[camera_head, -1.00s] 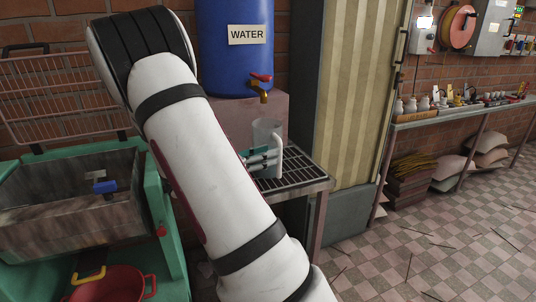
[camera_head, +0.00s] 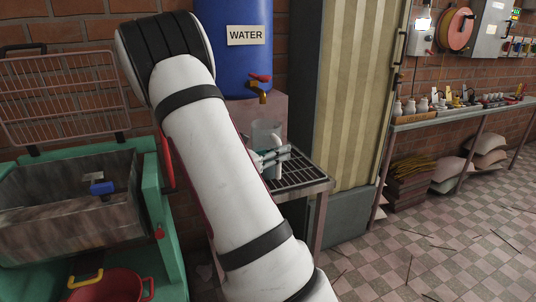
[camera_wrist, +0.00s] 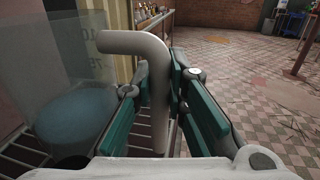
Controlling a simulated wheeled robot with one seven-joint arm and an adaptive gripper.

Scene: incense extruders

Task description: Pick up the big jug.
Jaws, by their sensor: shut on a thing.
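The big jug (camera_head: 265,134) is clear with a pale handle, upright at the metal grate below the tap of the blue water barrel. I cannot tell whether its base touches the grate. In the wrist view the jug (camera_wrist: 45,65) fills the left side, with faint markings on its wall and a grey-blue round area low down. Its grey handle (camera_wrist: 135,43) passes between the teal finger pads. My gripper (camera_wrist: 163,95) is shut on this handle. In the head view my gripper (camera_head: 274,158) overlaps the jug's lower part, and my arm covers some of the grate.
The blue barrel (camera_head: 225,60) with its tap (camera_head: 260,85) stands just above and behind the jug. The grate (camera_head: 300,177) has bare room at right. A ribbed panel (camera_head: 355,95) rises to the right. A green-framed trough (camera_head: 65,205) stands at left.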

